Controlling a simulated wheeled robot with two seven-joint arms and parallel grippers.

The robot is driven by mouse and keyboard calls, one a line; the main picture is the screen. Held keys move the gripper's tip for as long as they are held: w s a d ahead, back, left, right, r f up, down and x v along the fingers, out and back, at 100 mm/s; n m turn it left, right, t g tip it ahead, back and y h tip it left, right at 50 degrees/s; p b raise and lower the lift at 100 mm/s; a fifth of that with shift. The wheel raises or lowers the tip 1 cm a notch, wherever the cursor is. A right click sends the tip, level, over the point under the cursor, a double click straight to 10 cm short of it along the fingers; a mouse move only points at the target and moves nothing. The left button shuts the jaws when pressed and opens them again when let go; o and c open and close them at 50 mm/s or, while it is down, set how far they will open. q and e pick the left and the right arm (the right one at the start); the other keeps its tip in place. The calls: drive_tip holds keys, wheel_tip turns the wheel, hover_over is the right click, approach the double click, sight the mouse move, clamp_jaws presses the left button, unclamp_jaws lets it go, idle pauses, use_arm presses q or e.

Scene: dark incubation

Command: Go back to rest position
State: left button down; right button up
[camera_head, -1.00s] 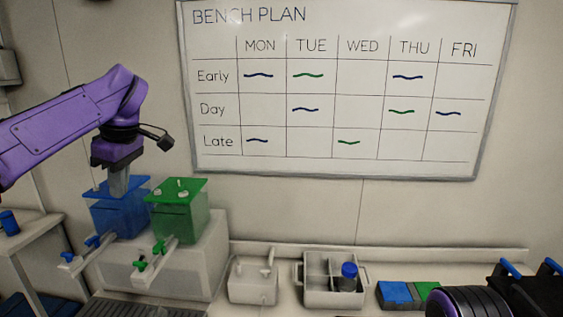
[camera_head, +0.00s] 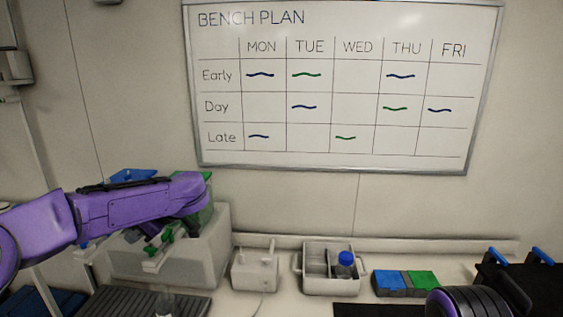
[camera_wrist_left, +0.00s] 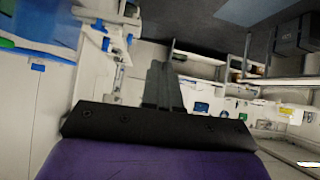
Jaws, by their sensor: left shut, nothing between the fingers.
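My left arm (camera_head: 130,207) reaches in from the left in the head view, purple, lying nearly level in front of the blue and green boxes. My left gripper (camera_wrist_left: 160,85) shows in the left wrist view, its grey fingers shut together and empty. I cannot make out its fingertips in the head view. My right gripper is not in view.
A blue box (camera_head: 128,175) and a green-lidded box, partly hidden by my arm, stand on a white stand (camera_head: 212,250). A white caddy (camera_head: 315,288) holds a blue-capped bottle (camera_head: 346,262). Blue and green blocks (camera_head: 421,280) lie right of it. A whiteboard (camera_head: 345,90) hangs behind.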

use_arm(q)
drive_tip(key=s+d+f+m+t, duration=0.1)
drive_tip(key=s+f+m+t, duration=0.2)
drive_tip(key=f, duration=0.7)
drive_tip(key=s+d+f+m+t, duration=0.1)
drive_tip(key=s+f+m+t, duration=0.15)
drive_tip(key=f, duration=0.75)
drive_tip(key=s+d+f+m+t, duration=0.1)
drive_tip(key=s+f+m+t, duration=0.2)
drive_tip(key=f, duration=0.7)
drive_tip(key=s+f+m+g+h, duration=0.15)
drive_tip(key=s+f, duration=0.25)
drive_tip(key=s, duration=0.6)
drive_tip(key=s+d+f+g+h, duration=0.1)
drive_tip(key=s+f+g+h, duration=0.2)
drive_tip(key=s, duration=0.7)
drive_tip(key=s+f+m+g+h, duration=0.1)
drive_tip(key=s+f+g+h, duration=0.2)
drive_tip(key=s, duration=0.7)
wheel_tip(320, 180, down, 16)
drive_tip(key=t+b, duration=0.1)
drive_tip(key=b, duration=1.4)
drive_tip(key=shift+s+d, duration=0.15)
drive_tip(key=shift+s, duration=0.3)
